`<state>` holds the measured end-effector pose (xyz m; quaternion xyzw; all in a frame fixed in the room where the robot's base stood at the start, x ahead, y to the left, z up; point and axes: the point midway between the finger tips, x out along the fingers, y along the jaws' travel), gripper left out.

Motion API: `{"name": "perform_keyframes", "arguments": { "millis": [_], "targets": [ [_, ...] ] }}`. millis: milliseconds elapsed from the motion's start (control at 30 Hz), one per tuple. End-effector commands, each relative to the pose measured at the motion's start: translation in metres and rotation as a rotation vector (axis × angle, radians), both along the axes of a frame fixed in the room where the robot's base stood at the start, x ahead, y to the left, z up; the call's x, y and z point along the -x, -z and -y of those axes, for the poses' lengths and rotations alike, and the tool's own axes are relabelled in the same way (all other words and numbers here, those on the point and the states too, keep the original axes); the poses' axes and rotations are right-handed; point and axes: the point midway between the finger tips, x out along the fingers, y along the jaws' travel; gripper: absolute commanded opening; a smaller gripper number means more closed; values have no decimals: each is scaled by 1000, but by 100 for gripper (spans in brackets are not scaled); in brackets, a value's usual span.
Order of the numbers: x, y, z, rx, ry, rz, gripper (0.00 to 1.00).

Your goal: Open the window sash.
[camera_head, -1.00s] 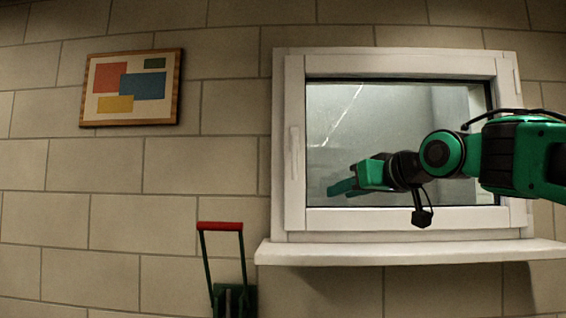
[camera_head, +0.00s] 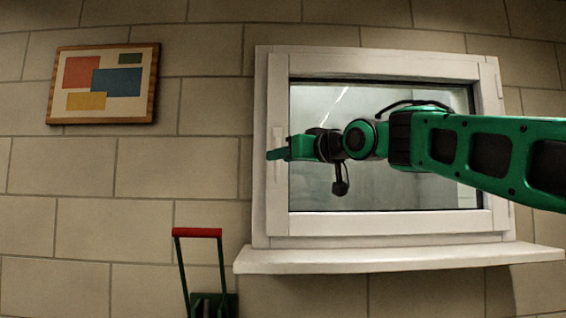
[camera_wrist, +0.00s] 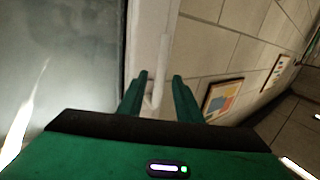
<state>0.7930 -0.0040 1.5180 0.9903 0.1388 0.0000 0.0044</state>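The window sash (camera_head: 380,224) is a white frame with a grey pane, and it sits flush in its white window frame (camera_head: 260,110). Its handle (camera_head: 277,176) is a slim white upright bar on the left stile, partly covered by my gripper (camera_head: 276,154). In the wrist view the handle (camera_wrist: 161,70) shows beyond and between the two green fingers of my gripper (camera_wrist: 159,84). The fingers are spread apart. I cannot tell how deep the handle lies between them. The right part of the sash is partly hidden by my arm.
A white sill (camera_head: 400,259) juts out below the window. A framed picture (camera_head: 104,83) hangs on the block wall to the left; it also shows in the wrist view (camera_wrist: 222,98). A red-topped green handle frame (camera_head: 197,233) stands below left of the window.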

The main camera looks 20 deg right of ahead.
Motion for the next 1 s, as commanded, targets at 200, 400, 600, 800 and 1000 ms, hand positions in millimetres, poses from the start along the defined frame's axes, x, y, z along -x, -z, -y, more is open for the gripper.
{"name": "perform_keyframes", "arguments": {
  "millis": [200,400,600,800,1000],
  "targets": [
    [-10,0,-3,0,0,0,32],
    [-10,0,-3,0,1,0,32],
    [-10,0,-2,0,1,0,0],
    [-10,0,3,2,4,-1,0],
    [-9,-1,-1,43,0,-14,0]
  ]
}}
